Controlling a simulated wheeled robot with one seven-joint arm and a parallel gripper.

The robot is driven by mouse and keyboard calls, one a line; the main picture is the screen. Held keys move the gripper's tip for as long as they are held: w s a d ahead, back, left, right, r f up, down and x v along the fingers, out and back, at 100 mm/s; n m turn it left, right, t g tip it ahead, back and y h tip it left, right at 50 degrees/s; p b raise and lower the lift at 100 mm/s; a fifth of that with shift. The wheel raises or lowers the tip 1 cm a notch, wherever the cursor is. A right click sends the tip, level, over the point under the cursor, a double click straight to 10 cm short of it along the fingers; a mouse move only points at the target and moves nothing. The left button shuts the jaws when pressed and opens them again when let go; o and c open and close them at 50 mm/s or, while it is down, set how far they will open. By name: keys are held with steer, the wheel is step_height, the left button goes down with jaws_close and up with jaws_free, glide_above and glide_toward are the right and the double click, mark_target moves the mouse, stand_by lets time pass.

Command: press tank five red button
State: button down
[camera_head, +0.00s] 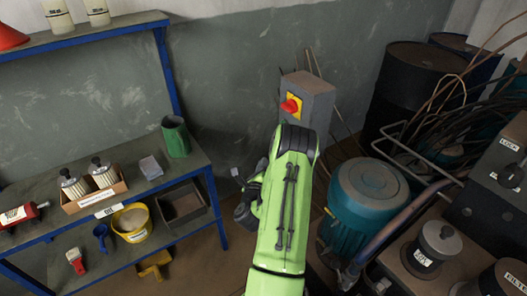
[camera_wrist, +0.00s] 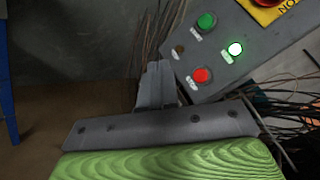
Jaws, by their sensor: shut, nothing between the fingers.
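In the wrist view a grey control box (camera_wrist: 245,50) fills the upper right. It has a red button (camera_wrist: 202,75) with a small label below it, a green button (camera_wrist: 206,21) above, and a lit green-white lamp or button (camera_wrist: 235,48) to the right. My gripper (camera_wrist: 158,72) is shut and empty, its tips just left of the red button; I cannot tell whether they touch the box.
A blue-framed shelf (camera_head: 219,221) with tools and containers stands left. A teal motor (camera_head: 367,195), dark drums (camera_head: 410,85) and tangled cables (camera_head: 455,110) crowd the right. A yellow plate (camera_wrist: 268,12) with a red knob sits at the box's top. Thin wires hang behind the gripper.

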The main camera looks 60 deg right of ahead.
steer(key=shift+s+f, duration=0.1)
steer(key=shift+s, duration=0.05)
steer(key=s+d, duration=0.4)
steer(key=d, duration=0.4)
stand_by(2.2)
steer(key=shift+s+d, duration=0.15)
steer(key=shift+d, duration=0.15)
steer(key=shift+s+d, duration=0.25)
steer(key=shift+d, duration=0.2)
stand_by(0.8)
steer(key=shift+w+a+b, duration=0.3)
steer(key=shift+w+a, duration=0.1)
steer(key=shift+a, duration=0.35)
